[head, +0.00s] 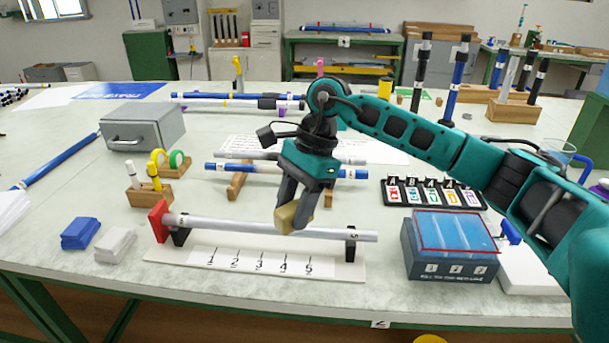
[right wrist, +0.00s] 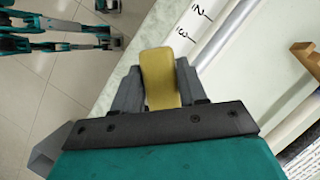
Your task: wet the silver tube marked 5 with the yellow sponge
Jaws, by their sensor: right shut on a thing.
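The silver tube (head: 215,223) marked 5 near its right end lies level on two black supports, its left end at a red stop plate (head: 158,221). It also shows as a pale tube in the right wrist view (right wrist: 222,38). My right gripper (head: 294,208) is shut on the yellow sponge (head: 287,217), just over the right half of the tube. The sponge also shows between the fingers in the right wrist view (right wrist: 158,78). I cannot tell whether the sponge touches the tube. My left gripper is not visible in the head view.
A white base board (head: 180,262) numbered 1 to 5 lies under the tube. A blue-lidded box (head: 450,262) stands right of it. Blue (head: 80,232) and white (head: 115,244) blocks lie at left. A blue tube (head: 265,171) rests on wooden supports behind.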

